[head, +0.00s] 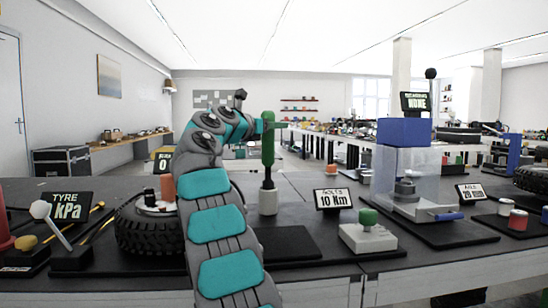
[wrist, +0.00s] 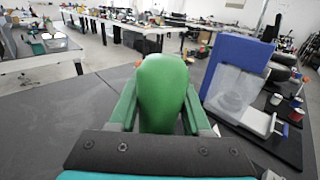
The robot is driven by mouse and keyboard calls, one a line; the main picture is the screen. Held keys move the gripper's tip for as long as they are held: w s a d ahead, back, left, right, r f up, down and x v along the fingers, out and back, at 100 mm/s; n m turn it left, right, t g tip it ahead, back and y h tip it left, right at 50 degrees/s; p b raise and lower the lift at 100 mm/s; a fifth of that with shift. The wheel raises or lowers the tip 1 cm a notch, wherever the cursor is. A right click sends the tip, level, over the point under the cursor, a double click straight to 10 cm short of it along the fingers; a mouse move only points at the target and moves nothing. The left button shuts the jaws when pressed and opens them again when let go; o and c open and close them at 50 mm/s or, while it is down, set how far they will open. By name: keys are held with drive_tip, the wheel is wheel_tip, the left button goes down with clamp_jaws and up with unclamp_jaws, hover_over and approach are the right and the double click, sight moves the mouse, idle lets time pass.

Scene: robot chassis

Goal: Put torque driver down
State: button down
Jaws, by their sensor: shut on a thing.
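The torque driver (head: 268,150) has a green handle, a dark shaft and a pale grey socket end. It is upright in the head view, just right of my arm. My gripper (head: 270,125) is shut on the upper part of the handle. In the wrist view the green handle (wrist: 162,92) fills the space between the two green fingers, and the shaft below is hidden. The socket end is over the dark bench top, behind a black mat (head: 288,244); I cannot tell whether it touches the surface.
A sign reading 10 Nm (head: 333,199) and a grey block with a green knob (head: 367,236) stand right of the driver. A clear-walled press with a blue top (head: 405,132) is farther right. A tyre (head: 140,228) is on the left, partly behind my arm.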

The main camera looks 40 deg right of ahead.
drive_tip(key=shift+f+b, duration=1.45)
drive_tip(key=shift+f, duration=1)
drive_tip(key=shift+c, duration=1.8)
unclamp_jaws()
drive_tip(key=v, duration=1.2)
drive_tip(key=shift+p, duration=0.3)
drive_tip(key=shift+s, duration=0.1)
